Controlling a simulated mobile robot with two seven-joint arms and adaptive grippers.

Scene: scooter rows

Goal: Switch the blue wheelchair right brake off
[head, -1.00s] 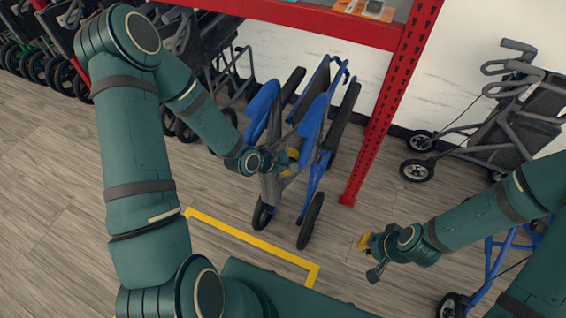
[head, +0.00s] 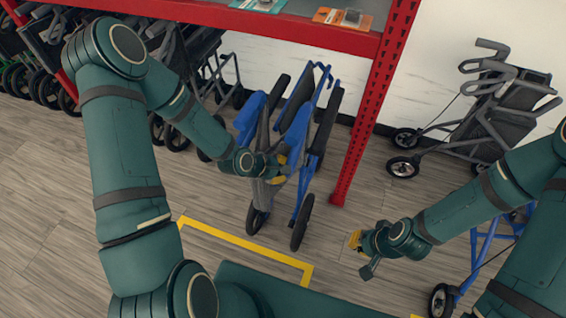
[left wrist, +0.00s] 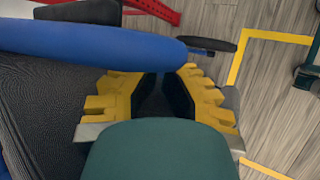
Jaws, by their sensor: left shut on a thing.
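I cannot make out the right brake lever, and the grip itself is partly hidden. My right gripper (head: 362,253) is over the floor, right of the wheelchair and apart from it; its fingers are too small to read.
A red shelf rack (head: 368,110) rises right behind the wheelchair. A grey rollator (head: 490,105) stands at the right and dark mobility aids (head: 45,65) at the upper left. Another blue frame (head: 487,250) is behind my right arm. A yellow floor line (head: 245,243) crosses the open floor in front.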

